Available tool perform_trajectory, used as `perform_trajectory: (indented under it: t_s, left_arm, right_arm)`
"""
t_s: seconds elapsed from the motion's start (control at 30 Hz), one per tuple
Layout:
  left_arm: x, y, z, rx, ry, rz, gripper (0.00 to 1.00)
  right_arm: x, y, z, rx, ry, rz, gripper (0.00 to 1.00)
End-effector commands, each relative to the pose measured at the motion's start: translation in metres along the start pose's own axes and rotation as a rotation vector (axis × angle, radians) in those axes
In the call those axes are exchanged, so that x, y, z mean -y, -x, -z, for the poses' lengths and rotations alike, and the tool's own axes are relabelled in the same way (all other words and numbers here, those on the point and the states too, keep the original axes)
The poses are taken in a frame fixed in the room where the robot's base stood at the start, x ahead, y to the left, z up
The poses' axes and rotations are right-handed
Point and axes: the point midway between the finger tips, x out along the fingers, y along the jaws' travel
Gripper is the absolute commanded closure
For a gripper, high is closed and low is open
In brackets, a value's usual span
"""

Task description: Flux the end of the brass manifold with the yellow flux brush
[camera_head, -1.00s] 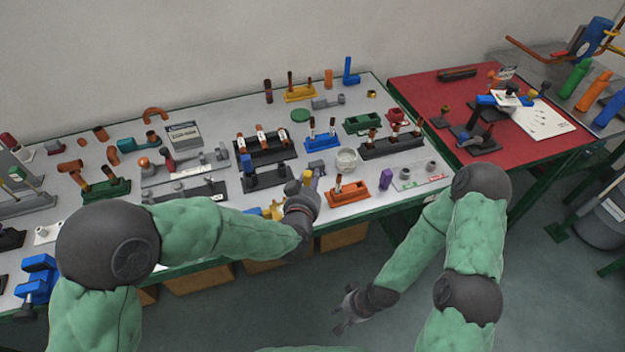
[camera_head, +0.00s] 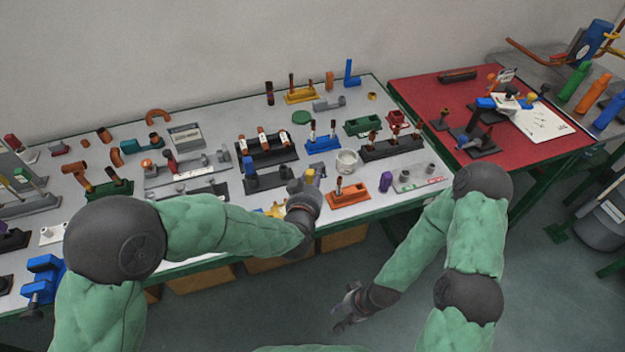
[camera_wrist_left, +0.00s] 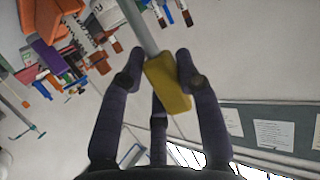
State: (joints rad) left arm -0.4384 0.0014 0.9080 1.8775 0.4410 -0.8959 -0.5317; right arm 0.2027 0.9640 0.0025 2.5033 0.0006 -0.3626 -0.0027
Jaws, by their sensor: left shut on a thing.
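My left gripper (camera_head: 308,183) is at the front edge of the grey table. It is shut on the yellow flux brush (camera_wrist_left: 168,82), whose yellow block is between the fingers in the left wrist view. A grey rod runs from the block towards the top of that view; its far end is cut off. In the head view only a small yellow part of the brush (camera_head: 309,176) shows at the fingers. I cannot single out the brass manifold with certainty; a yellow metal piece (camera_head: 275,210) lies just left of the gripper, partly hidden by my arm. My right gripper (camera_head: 347,308) hangs empty, fingers apart, below table height.
A white cup (camera_head: 346,161), an orange holder (camera_head: 348,194) and a purple piece (camera_head: 386,181) stand close to the left gripper. Several racks and copper fittings crowd the grey table. The red table (camera_head: 430,90) on the right carries a fixture (camera_head: 478,138).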

Motion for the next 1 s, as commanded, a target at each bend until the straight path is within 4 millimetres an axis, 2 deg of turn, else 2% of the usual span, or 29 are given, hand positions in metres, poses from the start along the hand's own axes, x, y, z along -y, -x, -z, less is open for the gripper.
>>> perform_trajectory:
  t_s: [0.03,0.6,1.0]
  left_arm:
    - [0.000,0.002,0.007,-0.001,0.000,0.000,0.90]
    - [0.000,0.013,0.044,-0.002,0.001,0.001,0.90]
    - [0.000,0.014,0.046,0.000,0.000,0.000,0.90]
  right_arm:
    - [0.002,0.006,0.000,0.000,0.000,0.000,0.60]
    - [0.013,0.036,-0.001,0.000,0.000,0.000,0.60]
    - [0.013,0.037,-0.001,0.000,0.000,0.000,0.60]
